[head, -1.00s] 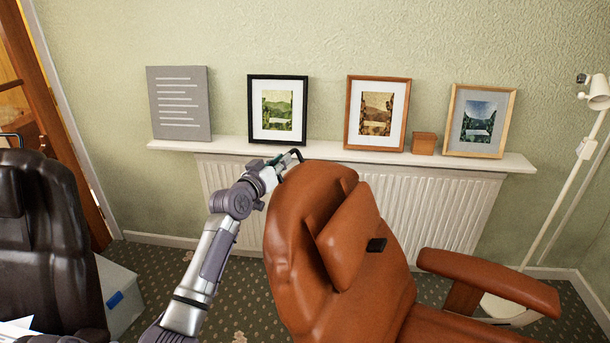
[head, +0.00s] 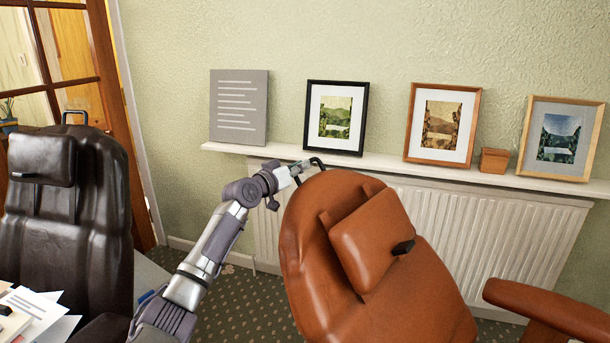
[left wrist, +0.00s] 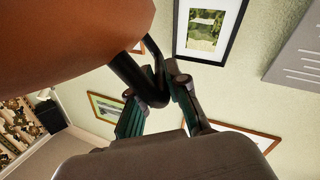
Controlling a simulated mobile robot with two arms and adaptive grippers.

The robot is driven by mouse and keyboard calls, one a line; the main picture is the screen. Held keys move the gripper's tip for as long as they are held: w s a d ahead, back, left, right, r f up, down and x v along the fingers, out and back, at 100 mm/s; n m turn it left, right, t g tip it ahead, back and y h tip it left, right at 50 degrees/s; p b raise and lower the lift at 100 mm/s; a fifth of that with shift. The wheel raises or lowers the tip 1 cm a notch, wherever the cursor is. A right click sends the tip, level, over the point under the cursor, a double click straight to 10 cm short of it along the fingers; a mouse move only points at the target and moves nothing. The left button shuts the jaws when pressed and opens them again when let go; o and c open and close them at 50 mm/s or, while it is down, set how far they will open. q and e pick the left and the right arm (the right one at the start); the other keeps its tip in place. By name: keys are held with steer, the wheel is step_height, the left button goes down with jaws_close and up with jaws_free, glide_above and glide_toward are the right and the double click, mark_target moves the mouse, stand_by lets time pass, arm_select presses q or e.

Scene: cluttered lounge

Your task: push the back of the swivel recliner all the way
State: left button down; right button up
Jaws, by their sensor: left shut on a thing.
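The swivel recliner (head: 310,258) is brown leather, with a padded headrest (head: 372,246) and a small black piece on its edge. Its back leans in front of the radiator, and one armrest (head: 550,308) shows at the lower right. My left gripper (head: 303,168) is at the top left edge of the back. In the left wrist view, the left gripper (left wrist: 160,92) is shut on a bent black bar (left wrist: 130,76), which comes from beside the brown back (left wrist: 70,35). Where the bar joins the chair is hidden. The recliner's seat and base are out of view. My right gripper is not in view.
A white radiator (head: 490,250) and a shelf (head: 385,165) with several frames stand close behind the recliner. A black leather chair (head: 95,195) is at the left, with papers (head: 40,315) in front of it. Patterned carpet (head: 255,305) shows between the chairs.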

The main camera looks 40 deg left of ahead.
arm_select(q)
steer(key=shift+f, duration=0.2)
steer(key=c, duration=1.2)
jaws_free()
steer(key=shift+r, duration=0.25)
steer(key=s, duration=0.8)
steer(key=s+d, duration=0.1)
steer(key=s, duration=0.3)
steer(key=shift+d, duration=0.1)
